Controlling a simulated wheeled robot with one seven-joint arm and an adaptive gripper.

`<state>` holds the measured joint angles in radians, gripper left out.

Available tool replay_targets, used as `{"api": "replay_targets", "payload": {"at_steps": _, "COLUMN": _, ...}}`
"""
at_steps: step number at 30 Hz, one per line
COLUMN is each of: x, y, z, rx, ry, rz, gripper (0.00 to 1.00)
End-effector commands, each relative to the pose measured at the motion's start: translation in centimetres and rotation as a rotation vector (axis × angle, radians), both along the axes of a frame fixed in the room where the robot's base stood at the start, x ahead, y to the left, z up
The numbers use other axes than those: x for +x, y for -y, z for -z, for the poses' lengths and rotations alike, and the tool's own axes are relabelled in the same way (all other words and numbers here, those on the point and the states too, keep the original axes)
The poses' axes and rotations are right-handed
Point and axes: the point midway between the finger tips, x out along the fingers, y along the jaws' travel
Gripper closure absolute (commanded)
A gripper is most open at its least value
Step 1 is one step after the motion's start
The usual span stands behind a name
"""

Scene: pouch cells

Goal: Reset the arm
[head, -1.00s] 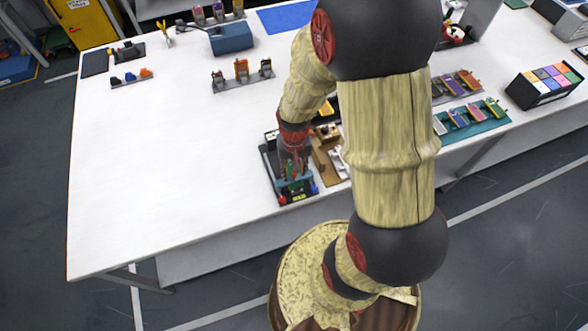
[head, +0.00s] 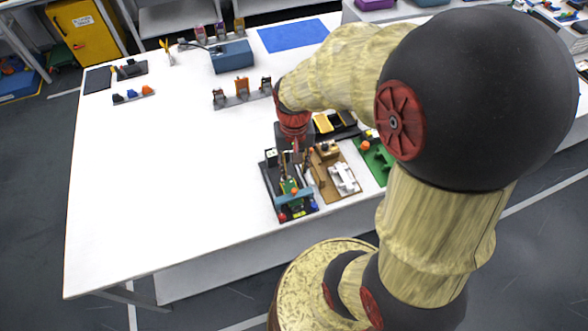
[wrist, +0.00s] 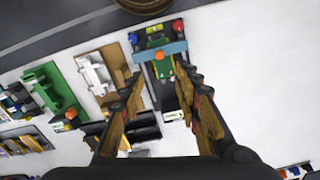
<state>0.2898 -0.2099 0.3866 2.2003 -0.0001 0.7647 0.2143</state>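My gripper (wrist: 163,103) shows in the wrist view with its two fingers spread apart and nothing between them. It hangs above the dark fixture (wrist: 158,58), which carries a green part, a blue bar and red and blue knobs. In the head view my wrist end is over the back of that same fixture (head: 287,205), and my arm hides the fingertips' surroundings.
A tan fixture with a white part (head: 340,175) and a green fixture (head: 374,158) stand beside the dark one on the white table (head: 150,190). A blue box (head: 231,56), a blue mat (head: 292,35) and a small rack (head: 241,95) are farther back.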

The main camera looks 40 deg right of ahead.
Motion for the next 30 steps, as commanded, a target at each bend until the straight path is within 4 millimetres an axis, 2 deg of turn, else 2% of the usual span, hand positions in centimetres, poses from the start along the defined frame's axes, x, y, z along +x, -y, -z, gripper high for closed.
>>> {"api": "replay_targets", "payload": {"at_steps": 15, "x": 0.0, "y": 0.0, "z": 0.0, "rx": 0.001, "ry": -0.002, "rz": -0.012, "gripper": 0.67}}
{"api": "replay_targets", "payload": {"at_steps": 17, "x": -0.5, "y": -0.2, "z": 0.2, "rx": 0.006, "ry": -0.016, "rz": -0.037, "gripper": 0.67}}
{"api": "replay_targets", "payload": {"at_steps": 19, "x": -2.1, "y": -0.6, "z": 0.0, "rx": 0.014, "ry": -0.042, "rz": -0.078, "gripper": 0.67}}
{"api": "replay_targets", "payload": {"at_steps": 26, "x": -3.6, "y": -2.9, "z": -5.5, "rx": -0.023, "ry": 0.065, "rz": -0.220, "gripper": 0.67}}
{"api": "replay_targets", "payload": {"at_steps": 30, "x": -4.7, "y": -5.1, "z": -9.6, "rx": -0.061, "ry": 0.179, "rz": -0.319, "gripper": 0.67}}
